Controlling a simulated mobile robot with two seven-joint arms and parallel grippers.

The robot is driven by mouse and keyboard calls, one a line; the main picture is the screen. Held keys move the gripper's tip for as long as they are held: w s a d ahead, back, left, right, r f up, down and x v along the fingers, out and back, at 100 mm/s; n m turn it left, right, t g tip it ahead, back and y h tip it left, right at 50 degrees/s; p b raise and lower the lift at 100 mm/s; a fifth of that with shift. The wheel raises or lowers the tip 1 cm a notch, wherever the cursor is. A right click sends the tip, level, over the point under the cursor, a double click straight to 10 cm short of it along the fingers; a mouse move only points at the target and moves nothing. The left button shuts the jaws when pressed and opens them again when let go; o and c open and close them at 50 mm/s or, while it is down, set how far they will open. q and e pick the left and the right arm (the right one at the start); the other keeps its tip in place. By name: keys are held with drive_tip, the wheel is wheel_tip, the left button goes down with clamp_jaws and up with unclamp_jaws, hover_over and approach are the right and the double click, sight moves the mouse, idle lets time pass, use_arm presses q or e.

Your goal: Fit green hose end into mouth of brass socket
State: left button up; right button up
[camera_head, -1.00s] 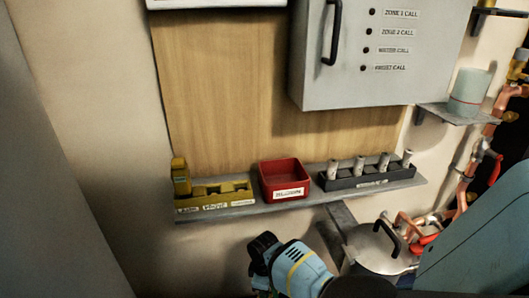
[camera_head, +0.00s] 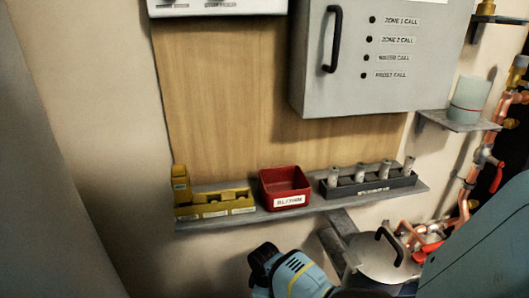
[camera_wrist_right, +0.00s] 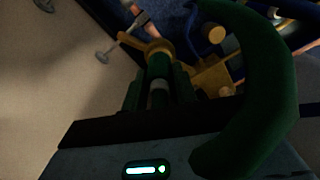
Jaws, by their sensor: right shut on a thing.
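In the right wrist view, my right gripper (camera_wrist_right: 158,93) is shut on the green hose (camera_wrist_right: 262,75) near its end. The hose's short end piece (camera_wrist_right: 158,66) points away from the gripper. The rest of the hose loops large across the right side. A brass socket (camera_wrist_right: 156,47) stands straight beyond the hose end, its rim close around or just behind the tip in this view. I cannot tell whether the tip is inside the mouth or in front of it. The picture is dark. The head view shows neither the hose nor the socket, and no left gripper.
In the head view, a wall shelf (camera_head: 330,204) holds a yellow holder (camera_head: 215,203), a red bin (camera_head: 286,188) and a dark rack (camera_head: 370,184). Copper pipes (camera_head: 470,180) run at the right.

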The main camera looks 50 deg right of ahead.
drive_tip(key=shift+f, duration=0.2)
drive_tip(key=o, duration=1.1)
wheel_tip(320, 180, up, 7)
drive_tip(key=p, duration=0.3)
drive_tip(key=shift+r, duration=0.45)
drive_tip(key=shift+f, duration=0.1)
